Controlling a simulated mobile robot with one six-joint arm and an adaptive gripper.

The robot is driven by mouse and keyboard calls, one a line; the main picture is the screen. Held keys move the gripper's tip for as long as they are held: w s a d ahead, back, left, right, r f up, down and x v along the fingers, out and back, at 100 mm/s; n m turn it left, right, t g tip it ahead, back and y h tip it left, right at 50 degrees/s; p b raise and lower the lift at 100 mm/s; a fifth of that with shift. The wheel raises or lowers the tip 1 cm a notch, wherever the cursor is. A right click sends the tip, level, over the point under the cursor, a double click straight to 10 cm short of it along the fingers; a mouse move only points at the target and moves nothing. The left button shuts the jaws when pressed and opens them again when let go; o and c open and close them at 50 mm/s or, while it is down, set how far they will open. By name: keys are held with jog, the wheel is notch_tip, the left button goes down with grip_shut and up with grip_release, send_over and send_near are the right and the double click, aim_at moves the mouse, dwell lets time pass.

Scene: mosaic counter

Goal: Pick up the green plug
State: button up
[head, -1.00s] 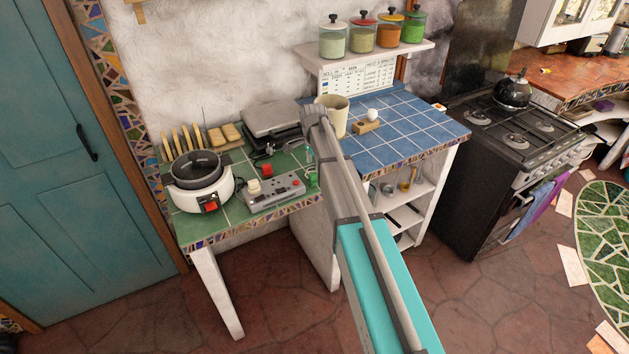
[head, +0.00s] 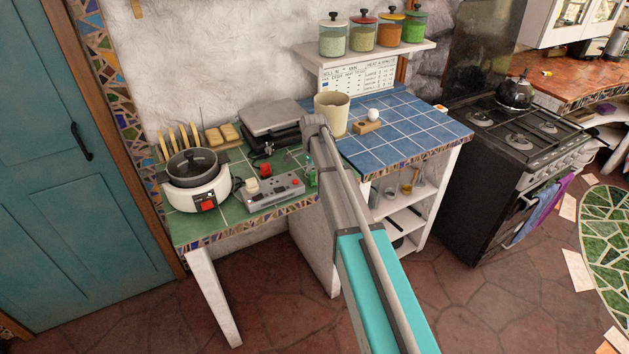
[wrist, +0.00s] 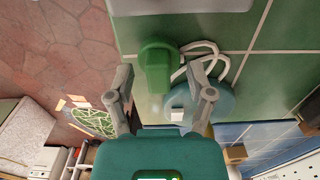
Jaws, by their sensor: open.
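The green plug (wrist: 157,66) shows in the wrist view near the top middle, over the green tiled counter. In the head view a small green piece that looks like it (head: 311,178) sits at the right end of the control box, partly hidden by my arm. My gripper (wrist: 160,75) is open, with one finger on each side of the plug in the wrist picture. I cannot tell whether the fingers are level with the plug or above it. Nothing is held. In the head view my arm hides the gripper.
The grey control box (head: 273,192) stands beside the plug. A white cooker (head: 196,198) and a dark grill (head: 272,118) are nearby. A white cord (wrist: 219,62) and a blue disc (wrist: 222,103) lie close right of the plug. A cream cup (head: 332,112) stands on the blue tiles.

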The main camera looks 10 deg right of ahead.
aim_at(314, 172)
dwell(0.3)
grip_shut()
jog(key=shift+r, duration=0.2)
dwell(0.4)
notch_tip(314, 172, up, 3)
jog(key=p, duration=0.3)
jog(key=shift+f, duration=0.1)
jog(key=s+a+r+p, duration=0.2)
jog(key=s+r+p, duration=0.8)
jog(key=s, duration=0.4)
jog(key=shift+f, duration=0.1)
